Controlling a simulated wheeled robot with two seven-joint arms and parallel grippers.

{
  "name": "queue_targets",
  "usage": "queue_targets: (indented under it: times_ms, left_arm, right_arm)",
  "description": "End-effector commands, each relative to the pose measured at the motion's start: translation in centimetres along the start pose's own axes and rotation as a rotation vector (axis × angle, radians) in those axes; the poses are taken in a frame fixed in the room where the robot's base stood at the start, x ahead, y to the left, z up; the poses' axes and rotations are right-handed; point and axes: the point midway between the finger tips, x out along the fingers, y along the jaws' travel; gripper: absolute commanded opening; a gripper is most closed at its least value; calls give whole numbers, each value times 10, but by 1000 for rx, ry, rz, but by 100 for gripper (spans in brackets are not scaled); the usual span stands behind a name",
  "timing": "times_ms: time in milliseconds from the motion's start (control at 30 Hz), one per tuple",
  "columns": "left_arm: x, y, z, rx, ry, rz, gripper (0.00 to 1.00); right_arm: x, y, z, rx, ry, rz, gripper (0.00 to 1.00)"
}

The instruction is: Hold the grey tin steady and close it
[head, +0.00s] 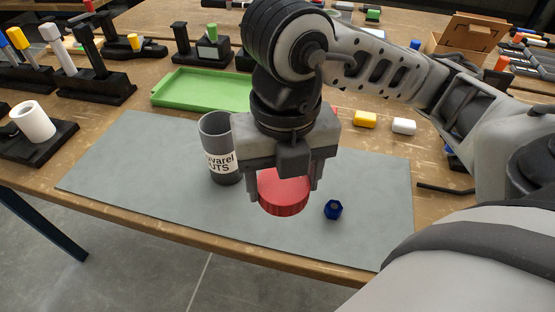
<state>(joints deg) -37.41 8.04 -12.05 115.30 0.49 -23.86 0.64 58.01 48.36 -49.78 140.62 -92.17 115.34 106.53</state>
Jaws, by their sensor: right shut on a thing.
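The grey tin (219,150) stands upright on the grey mat (130,170), with a white label on its front. Its top is open, and I can see into its mouth. My right gripper (284,190) is shut on a red round lid (285,193), one finger on each side of it. The lid is to the right of the tin and nearer to me, seemingly above the mat. My left gripper is not in view.
A blue hex nut (333,209) lies on the mat right of the lid. A green tray (195,90) is behind the tin. A white cylinder (33,121) on a black stand is at left. The mat's left part is clear.

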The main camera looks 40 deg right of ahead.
Motion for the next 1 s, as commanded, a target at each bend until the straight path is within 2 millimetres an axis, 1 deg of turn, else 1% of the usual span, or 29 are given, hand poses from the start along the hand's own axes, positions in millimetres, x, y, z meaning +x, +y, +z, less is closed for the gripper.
queue_targets:
  times_ms: [33,67,167,333,500,867,933,1000]
  left_arm:
    - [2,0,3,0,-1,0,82]
    - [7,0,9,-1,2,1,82]
    - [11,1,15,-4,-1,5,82]
    - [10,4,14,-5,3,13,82]
    - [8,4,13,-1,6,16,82]
    - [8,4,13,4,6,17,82]
    - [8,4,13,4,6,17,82]
    - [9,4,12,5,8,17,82]
  right_arm:
    - [-4,2,-9,-6,-8,3,42]
    - [-1,3,-9,-2,-7,6,42]
    - [-5,4,-16,0,-5,8,42]
    - [-10,4,-24,1,-1,3,42]
    - [-12,3,-27,3,0,0,42]
    - [-13,3,-27,2,1,0,42]
    - [-13,4,-26,-16,2,0,42]
    - [-12,5,-24,-69,2,0,42]
